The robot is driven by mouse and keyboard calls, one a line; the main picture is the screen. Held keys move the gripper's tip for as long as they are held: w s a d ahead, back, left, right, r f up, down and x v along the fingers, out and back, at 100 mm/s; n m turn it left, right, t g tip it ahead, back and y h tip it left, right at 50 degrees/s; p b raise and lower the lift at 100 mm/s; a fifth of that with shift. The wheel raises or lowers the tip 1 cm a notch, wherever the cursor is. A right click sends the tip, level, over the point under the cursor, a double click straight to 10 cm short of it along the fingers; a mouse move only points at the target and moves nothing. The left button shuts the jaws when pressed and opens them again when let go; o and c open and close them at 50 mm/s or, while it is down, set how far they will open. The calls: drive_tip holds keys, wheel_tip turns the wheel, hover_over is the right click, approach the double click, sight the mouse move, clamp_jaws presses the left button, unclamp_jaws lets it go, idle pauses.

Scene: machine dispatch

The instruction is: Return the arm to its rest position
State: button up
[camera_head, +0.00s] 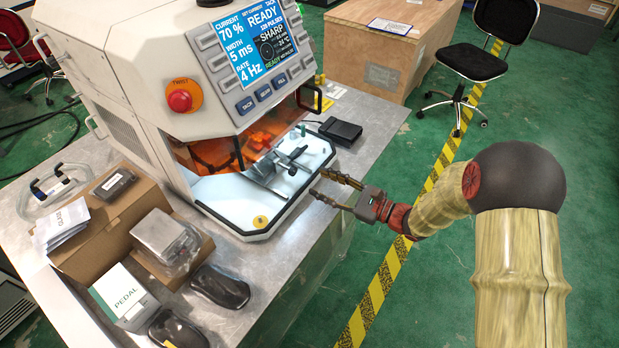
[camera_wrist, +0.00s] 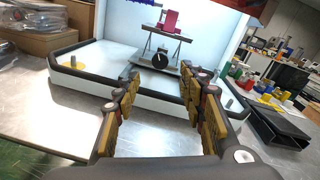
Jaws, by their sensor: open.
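My gripper (camera_head: 334,190) is open and empty in the head view. Its fingers point left toward the front edge of the machine's white tray (camera_head: 250,213), a little short of it or just over its rim. My arm reaches in from the right, over the floor. In the wrist view my gripper (camera_wrist: 160,95) shows two spread fingers with nothing between them. Beyond them is a metal fixture with a dark round knob (camera_wrist: 160,62) and a pink block (camera_wrist: 170,21) above it.
The machine (camera_head: 180,60) has a lit screen and a red button (camera_head: 179,100). A black pedal (camera_head: 340,131) lies right of it on the metal table (camera_head: 375,115). Boxes and a cardboard carton (camera_head: 95,235) crowd the left. A wooden crate (camera_head: 385,45) and chair (camera_head: 470,62) stand behind.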

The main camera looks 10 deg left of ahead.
drive_tip(key=shift+s+d, duration=0.25)
drive_tip(key=shift+d, duration=0.45)
drive_tip(key=shift+f, duration=0.1)
